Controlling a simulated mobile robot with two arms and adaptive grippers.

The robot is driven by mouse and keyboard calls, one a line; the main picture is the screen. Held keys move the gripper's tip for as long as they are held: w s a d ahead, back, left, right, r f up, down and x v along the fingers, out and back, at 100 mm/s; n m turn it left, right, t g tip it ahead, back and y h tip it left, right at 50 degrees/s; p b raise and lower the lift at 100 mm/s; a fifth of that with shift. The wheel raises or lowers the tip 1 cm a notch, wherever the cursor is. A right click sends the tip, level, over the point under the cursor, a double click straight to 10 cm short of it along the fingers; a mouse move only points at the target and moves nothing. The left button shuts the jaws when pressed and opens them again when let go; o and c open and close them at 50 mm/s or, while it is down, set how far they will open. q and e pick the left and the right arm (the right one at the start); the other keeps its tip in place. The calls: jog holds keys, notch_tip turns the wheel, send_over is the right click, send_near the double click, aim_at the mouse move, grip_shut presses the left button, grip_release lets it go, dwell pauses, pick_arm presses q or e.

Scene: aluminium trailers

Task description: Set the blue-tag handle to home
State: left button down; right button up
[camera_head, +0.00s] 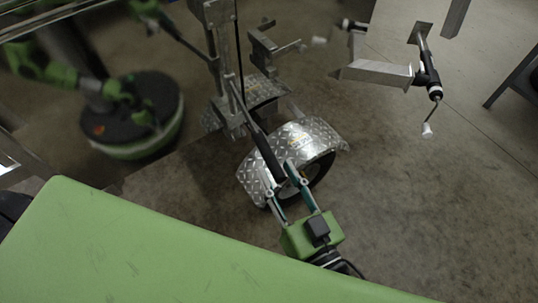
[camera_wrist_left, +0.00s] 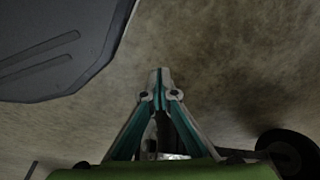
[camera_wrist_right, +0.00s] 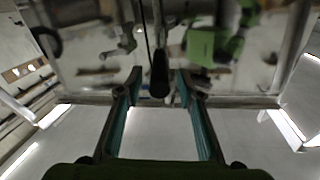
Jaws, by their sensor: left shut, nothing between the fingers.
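A long lever with a black grip (camera_head: 265,147) slants down from the trailer's upright post (camera_head: 222,60) in the head view. I see no blue tag on it, so I cannot tell whether it is the blue-tag handle. My right gripper (camera_head: 279,172) is open at the lever's lower end. In the right wrist view the black grip (camera_wrist_right: 160,76) sits between the spread fingertips (camera_wrist_right: 158,80), with a gap on each side. My left gripper (camera_wrist_left: 160,75) is shut and empty above the floor in the left wrist view.
A diamond-plate fender (camera_head: 305,135) over a wheel lies just behind my right gripper. A second metal frame with a white-tipped crank (camera_head: 427,130) stands at the upper right. A dark grey panel (camera_wrist_left: 60,45) is at the left wrist view's upper left. Floor at the right (camera_head: 430,220) is clear.

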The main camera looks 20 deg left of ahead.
aim_at(269, 158)
jog(key=x, duration=0.5)
grip_shut()
